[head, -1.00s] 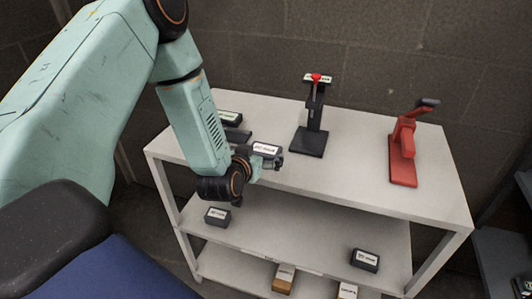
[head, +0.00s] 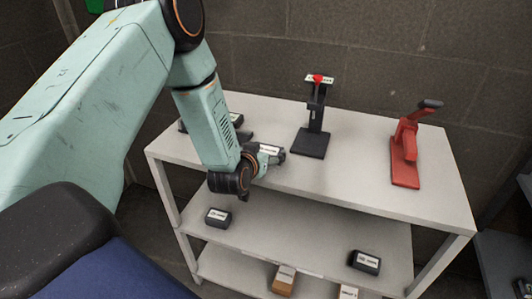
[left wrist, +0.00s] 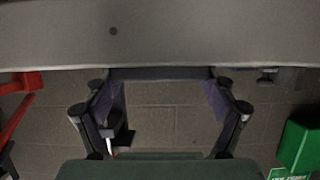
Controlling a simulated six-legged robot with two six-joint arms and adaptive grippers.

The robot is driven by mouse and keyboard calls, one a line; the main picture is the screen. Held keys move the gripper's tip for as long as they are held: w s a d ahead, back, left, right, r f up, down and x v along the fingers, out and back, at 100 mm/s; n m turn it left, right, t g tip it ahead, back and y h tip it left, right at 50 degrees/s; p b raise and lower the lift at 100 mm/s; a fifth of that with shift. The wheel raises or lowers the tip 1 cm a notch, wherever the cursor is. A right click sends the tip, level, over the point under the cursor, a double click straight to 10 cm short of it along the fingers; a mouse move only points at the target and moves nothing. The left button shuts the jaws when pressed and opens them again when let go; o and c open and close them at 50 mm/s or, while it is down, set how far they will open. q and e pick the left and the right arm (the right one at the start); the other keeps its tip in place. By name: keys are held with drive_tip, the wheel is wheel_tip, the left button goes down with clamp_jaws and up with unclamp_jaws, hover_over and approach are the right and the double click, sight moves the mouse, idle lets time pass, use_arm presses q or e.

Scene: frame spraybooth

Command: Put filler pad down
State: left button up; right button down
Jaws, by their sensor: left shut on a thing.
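My left gripper (head: 276,157) is over the left front part of the white shelf's top board (head: 345,176). It is shut on a small dark block with a white label (head: 269,149), which I take for the filler pad. The label is too small to read. Whether the block touches the board cannot be told. In the left wrist view, the gripper's fingers (left wrist: 160,118) stand on both sides, and a dark green surface (left wrist: 160,170), perhaps the held block, fills the bottom edge. My right gripper is not in view.
A black stand with a red knob (head: 312,130) and a red clamp stand (head: 405,155) are on the top board, with free room between them. Labelled dark boxes (head: 218,217) (head: 366,261) sit on the shelf below. A green box (left wrist: 298,145) shows in the left wrist view.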

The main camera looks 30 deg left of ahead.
use_arm(q)
wheel_tip(320, 180, up, 9)
drive_tip(key=shift+r+p, duration=0.15)
drive_tip(key=shift+p, duration=0.75)
drive_tip(key=shift+d+r+m+h, duration=0.15)
drive_tip(key=shift+d+m+h, duration=0.15)
drive_tip(key=shift+d, duration=0.15)
drive_tip(key=s+d+f+m+h, duration=0.1)
drive_tip(key=d+m+h, duration=0.1)
drive_tip(key=d, duration=0.1)
drive_tip(key=s+d+f+m+h+b, duration=0.1)
drive_tip(key=s+d+f+m+h, duration=0.1)
drive_tip(key=d, duration=0.1)
drive_tip(key=s+d+f+m+h, duration=0.1)
drive_tip(key=d+m+h, duration=0.1)
drive_tip(key=d+h, duration=0.1)
drive_tip(key=shift+s+d+f+b, duration=0.15)
drive_tip(key=shift+s+d+b, duration=0.15)
drive_tip(key=shift+d+b, duration=0.15)
drive_tip(key=s+d+f+m+g+h+b, duration=0.2)
drive_tip(key=s+d+f+m+h+b, duration=0.1)
drive_tip(key=s, duration=0.2)
drive_tip(key=s+d+f+m+g+h+b, duration=0.3)
drive_tip(key=s+b, duration=0.1)
drive_tip(key=s, duration=0.2)
drive_tip(key=shift+d+m, duration=0.35)
drive_tip(key=shift+m, duration=0.05)
